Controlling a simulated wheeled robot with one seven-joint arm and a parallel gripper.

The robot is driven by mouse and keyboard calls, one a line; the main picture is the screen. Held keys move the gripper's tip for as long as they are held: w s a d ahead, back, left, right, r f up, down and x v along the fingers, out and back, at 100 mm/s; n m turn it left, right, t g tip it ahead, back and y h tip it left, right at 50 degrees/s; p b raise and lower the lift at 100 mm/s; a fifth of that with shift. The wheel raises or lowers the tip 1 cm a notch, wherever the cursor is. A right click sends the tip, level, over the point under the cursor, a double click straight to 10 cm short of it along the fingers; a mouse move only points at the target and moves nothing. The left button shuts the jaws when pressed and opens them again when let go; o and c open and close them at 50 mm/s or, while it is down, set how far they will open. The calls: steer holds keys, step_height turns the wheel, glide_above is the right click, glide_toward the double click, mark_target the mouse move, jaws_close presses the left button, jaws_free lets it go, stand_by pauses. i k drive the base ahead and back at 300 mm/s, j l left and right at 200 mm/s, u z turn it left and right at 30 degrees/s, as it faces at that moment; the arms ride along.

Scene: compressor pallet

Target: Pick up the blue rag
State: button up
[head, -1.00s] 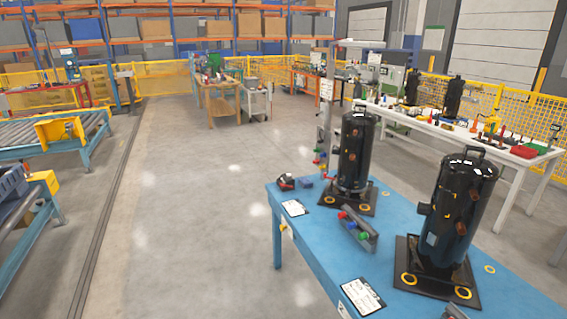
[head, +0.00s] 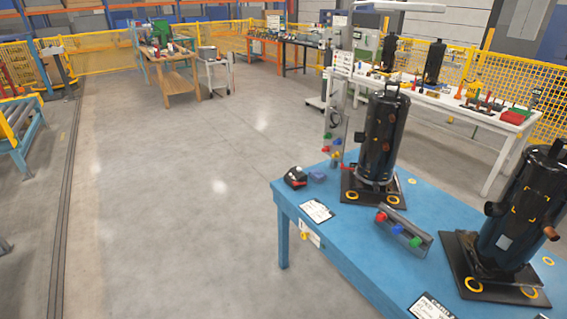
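A small blue-violet lump (head: 317,176) lies near the far left corner of the blue table (head: 345,238). It looks like the blue rag, but it is too small here to make out its cloth or folds. It sits just right of a small dark device with red and pale parts (head: 295,177) and left of the nearer-left black compressor's base plate. Nothing lies on top of it. My gripper is not in view.
Two black compressors (head: 381,138) (head: 522,215) stand on dark plates on the blue table. A rack with coloured caps (head: 403,232) and clipboards (head: 317,211) lie there too. A slim post (head: 335,110) rises behind the table. The grey floor (head: 190,220) left of it is clear.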

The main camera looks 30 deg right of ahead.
mark_target(318, 176)
steer(key=i, duration=1.85)
steer(key=i+j+z, duration=0.15)
steer(key=i+z, duration=0.3)
steer(key=i, duration=0.2)
steer(key=i+j+z, duration=0.4)
steer(key=i, duration=0.2)
steer(key=i+j+z, duration=0.45)
steer(key=i+j, duration=0.05)
steer(key=i, duration=0.05)
